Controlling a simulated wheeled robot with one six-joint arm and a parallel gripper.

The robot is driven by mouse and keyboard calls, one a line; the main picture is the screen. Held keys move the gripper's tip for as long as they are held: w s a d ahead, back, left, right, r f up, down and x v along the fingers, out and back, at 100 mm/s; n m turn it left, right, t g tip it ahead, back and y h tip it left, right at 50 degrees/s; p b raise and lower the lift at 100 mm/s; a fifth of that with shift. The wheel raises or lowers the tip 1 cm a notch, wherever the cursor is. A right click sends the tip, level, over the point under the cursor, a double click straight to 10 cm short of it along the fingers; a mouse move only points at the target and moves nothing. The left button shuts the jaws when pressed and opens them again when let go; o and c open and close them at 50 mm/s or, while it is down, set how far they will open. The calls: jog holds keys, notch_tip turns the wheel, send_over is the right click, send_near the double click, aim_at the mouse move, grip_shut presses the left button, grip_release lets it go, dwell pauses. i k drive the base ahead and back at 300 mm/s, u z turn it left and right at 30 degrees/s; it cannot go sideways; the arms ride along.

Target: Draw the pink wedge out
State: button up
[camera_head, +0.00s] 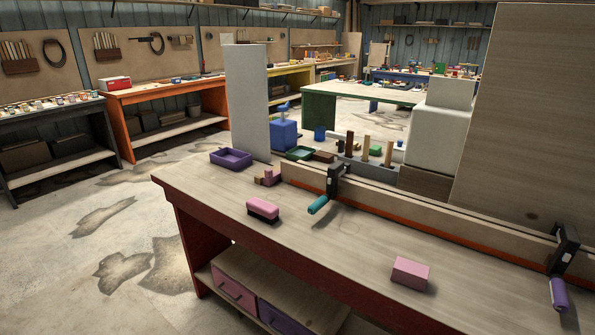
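A small dusky-pink, stepped piece (268,177) sits on the bench by the left end of the long board (400,208); it may be the pink wedge, but its shape is too small to tell. A plain pink block (410,272) lies alone on the front right of the bench top. A pink-topped piece with a dark underside (263,208), like a brush, lies left of the middle. My gripper is not in view.
The long board is held by a clamp with a teal handle (318,205) and one with a purple handle (558,294), both jutting forward. A purple tray (230,158) is at the back left. Bench top between the pink pieces is clear.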

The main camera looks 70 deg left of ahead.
aim_at(270, 177)
jog(key=u, duration=3.15)
jog(key=i, duration=1.7)
jog(key=z, duration=0.4)
